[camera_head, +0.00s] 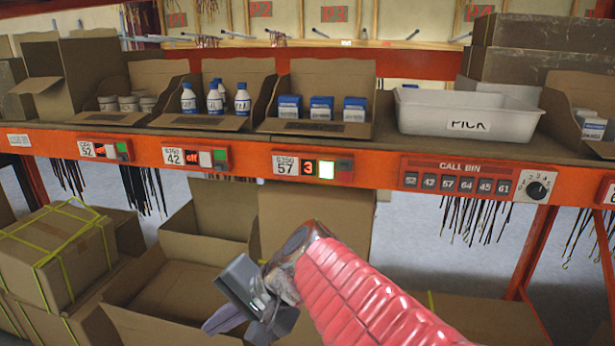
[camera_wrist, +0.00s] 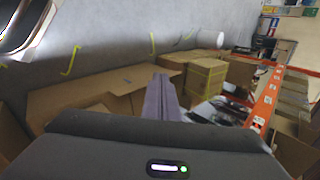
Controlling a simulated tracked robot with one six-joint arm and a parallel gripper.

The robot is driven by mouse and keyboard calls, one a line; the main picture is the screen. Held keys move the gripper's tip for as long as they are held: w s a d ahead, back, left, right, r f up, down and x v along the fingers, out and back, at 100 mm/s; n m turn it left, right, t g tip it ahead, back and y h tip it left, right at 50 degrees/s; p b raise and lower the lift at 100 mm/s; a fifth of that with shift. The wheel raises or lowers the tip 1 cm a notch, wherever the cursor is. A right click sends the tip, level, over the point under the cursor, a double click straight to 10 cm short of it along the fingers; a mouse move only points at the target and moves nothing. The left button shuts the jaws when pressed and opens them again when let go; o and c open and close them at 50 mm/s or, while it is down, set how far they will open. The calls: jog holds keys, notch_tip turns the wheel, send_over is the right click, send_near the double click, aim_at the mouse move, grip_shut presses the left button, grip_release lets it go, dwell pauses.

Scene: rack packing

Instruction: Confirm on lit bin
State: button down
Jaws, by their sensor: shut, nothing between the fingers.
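My gripper (camera_head: 236,322) is shut and empty, below and left of the lit button, apart from the beam and in front of the lower cartons. Its closed fingers also show in the wrist view (camera_wrist: 160,98).
A white PICK tray (camera_head: 466,113) stands on the shelf at right. The CALL BIN panel (camera_head: 460,181) with its dial is on the beam below it. Open cartons (camera_head: 165,285) fill the lower level. Dark cords hang under the beam.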

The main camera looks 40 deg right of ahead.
aim_at(329, 176)
jog(key=w+d+r+m+t, duration=0.55)
jog(key=d+m, duration=0.25)
jog(key=d, duration=0.2)
jog(key=d+r+m+t+h, duration=0.2)
jog(key=d+r+m+h, duration=0.1)
jog(key=d, duration=0.5)
jog(key=s+d+r+m+t+h, duration=0.1)
jog(key=d+r+m+t+h, duration=0.1)
jog(key=d, duration=0.6)
notch_tip(329, 176, up, 4)
jog(key=m+h, duration=0.1)
jog(key=m, duration=0.1)
jog(key=shift+s+d+f+m+t, duration=0.15)
jog(key=shift+s+d+m+t, duration=0.15)
jog(key=shift+d+t, duration=0.05)
jog(key=shift+w+d, duration=0.1)
jog(key=shift+d, duration=0.05)
jog(key=shift+w+d, duration=1.35)
jog(key=shift+d, duration=0.3)
jog(key=shift+w+d, duration=1.3)
jog(key=shift+d, duration=0.3)
jog(key=shift+w+d, duration=0.1)
jog(key=shift+w+d, duration=0.2)
jog(key=shift+d, duration=0.05)
